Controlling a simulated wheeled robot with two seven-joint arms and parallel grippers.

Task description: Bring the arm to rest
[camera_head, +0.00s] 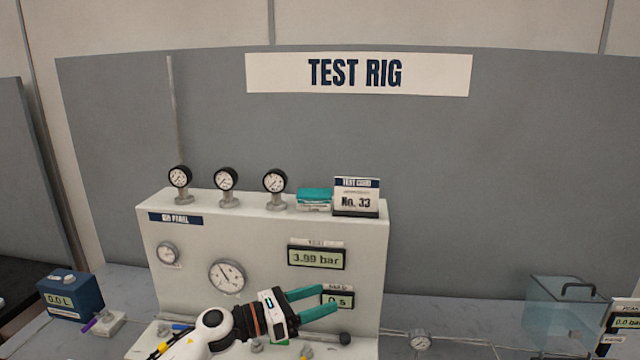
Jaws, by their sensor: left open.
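My left gripper (318,302) has teal fingers and is in the lower middle of the head view, its white arm coming in from below. Its two fingers point right and are spread apart, with nothing seen between them. It is in front of the white panel box (200,288) and partly covers the lower display (338,291). My right gripper does not show.
Three gauges (226,180), a teal item (314,195) and a "No. 33" card (356,197) stand on the box. A blue "0.0 L" device (70,296) is at left. A clear container (566,308) stands at right.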

